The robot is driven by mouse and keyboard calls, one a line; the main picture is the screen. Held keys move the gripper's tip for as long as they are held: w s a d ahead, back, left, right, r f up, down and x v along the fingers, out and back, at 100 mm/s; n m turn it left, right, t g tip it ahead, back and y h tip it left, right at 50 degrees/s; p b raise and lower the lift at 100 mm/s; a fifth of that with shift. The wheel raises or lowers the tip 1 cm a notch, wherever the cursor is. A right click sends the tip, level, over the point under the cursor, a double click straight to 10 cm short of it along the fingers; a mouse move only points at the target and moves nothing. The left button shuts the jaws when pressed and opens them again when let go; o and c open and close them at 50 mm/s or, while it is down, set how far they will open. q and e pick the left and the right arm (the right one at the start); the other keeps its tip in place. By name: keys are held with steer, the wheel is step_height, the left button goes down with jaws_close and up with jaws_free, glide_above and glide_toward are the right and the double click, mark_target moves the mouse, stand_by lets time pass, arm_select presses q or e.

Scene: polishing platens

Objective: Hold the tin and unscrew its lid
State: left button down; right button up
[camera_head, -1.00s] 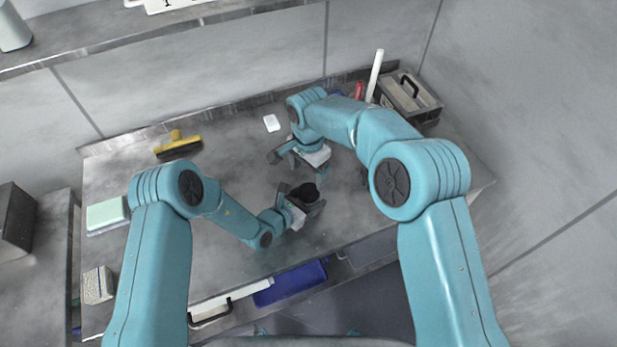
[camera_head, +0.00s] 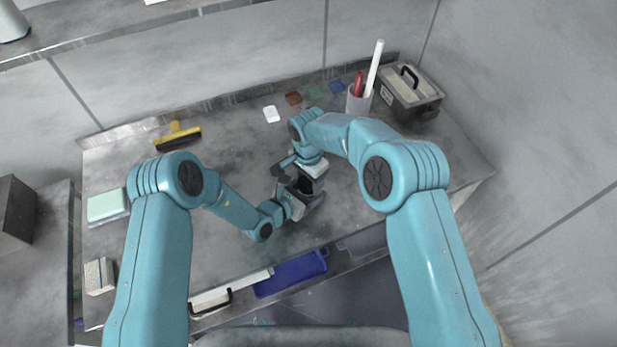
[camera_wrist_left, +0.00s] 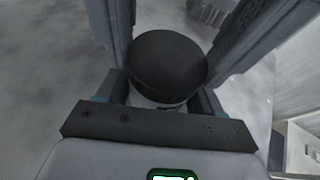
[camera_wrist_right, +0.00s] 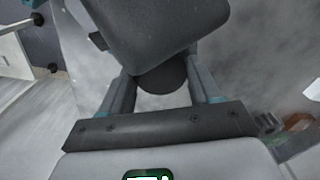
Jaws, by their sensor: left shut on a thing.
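The tin (camera_head: 306,186), with a dark round lid, stands between the fingers of my left gripper (camera_head: 298,193). In the left wrist view the black tin lid (camera_wrist_left: 168,62) fills the gap between both fingers. My left gripper is shut on the tin. My right gripper (camera_head: 303,175) is at the tin from the far side, its fingers spread. In the right wrist view the dark tin (camera_wrist_right: 164,77) shows between its fingers, partly hidden by a large grey part in front. Whether the right fingers touch the lid cannot be told.
A yellow-handled brush (camera_head: 178,137) lies at the back left and a pale green block (camera_head: 107,205) at the left. A cup (camera_head: 359,101) with tools and a grey caddy (camera_head: 409,97) stand at the back right. A blue tray (camera_head: 290,274) sits at the front edge. The table's left middle is clear.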

mark_target(308, 182)
arm_select(q)
steer(key=shift+w, duration=0.1)
arm_select(e)
steer(key=o, duration=1)
steer(key=shift+r, duration=2.3)
arm_select(q)
steer(key=shift+c, duration=0.4)
jaws_free()
arm_select(e)
steer(key=shift+f, duration=0.1)
